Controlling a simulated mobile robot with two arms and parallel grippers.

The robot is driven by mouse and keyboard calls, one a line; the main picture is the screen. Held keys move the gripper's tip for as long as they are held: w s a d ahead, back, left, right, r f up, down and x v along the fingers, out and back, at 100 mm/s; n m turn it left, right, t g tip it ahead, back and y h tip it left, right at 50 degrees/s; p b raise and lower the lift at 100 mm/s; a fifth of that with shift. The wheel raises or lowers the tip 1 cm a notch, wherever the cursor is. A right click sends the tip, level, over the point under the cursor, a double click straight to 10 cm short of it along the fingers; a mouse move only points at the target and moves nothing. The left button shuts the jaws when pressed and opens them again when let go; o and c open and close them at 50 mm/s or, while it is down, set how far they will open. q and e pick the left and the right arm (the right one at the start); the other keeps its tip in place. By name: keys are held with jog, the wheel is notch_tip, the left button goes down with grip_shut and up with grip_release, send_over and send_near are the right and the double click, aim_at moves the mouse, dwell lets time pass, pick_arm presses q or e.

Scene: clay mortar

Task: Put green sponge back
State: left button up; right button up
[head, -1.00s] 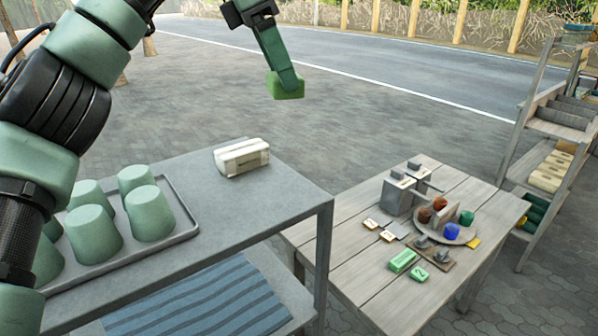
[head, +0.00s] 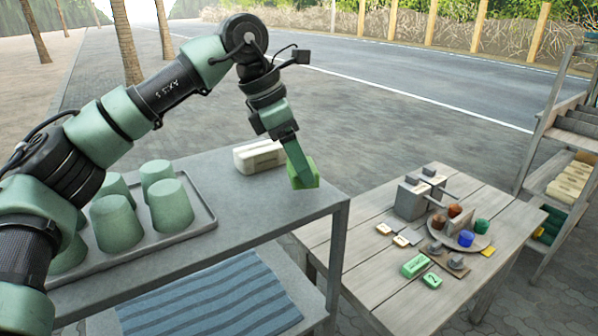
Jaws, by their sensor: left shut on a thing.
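The green sponge (head: 305,176) is a bright green block in the head view, near the right end of the grey table. My left gripper (head: 296,158) points down and is shut on it. The sponge appears over the tabletop close to its far right edge; I cannot tell whether it touches the surface. The finger nearest me hides part of the sponge. My right gripper is not in view.
On the grey table (head: 255,205), a cream block (head: 258,156) lies just left of the sponge. A tray (head: 205,222) holds several upturned green cups (head: 171,206). A wooden table (head: 350,232) on the right holds small blocks and a round plate. Shelves (head: 553,187) stand at far right.

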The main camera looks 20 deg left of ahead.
pick_arm(q)
notch_tip(320, 180, down, 3)
jog(key=shift+w+f, duration=0.1)
jog(key=shift+w, duration=0.05)
jog(key=o, duration=1.2)
jog(key=v, duration=1.2)
jog(key=shift+b, duration=0.45)
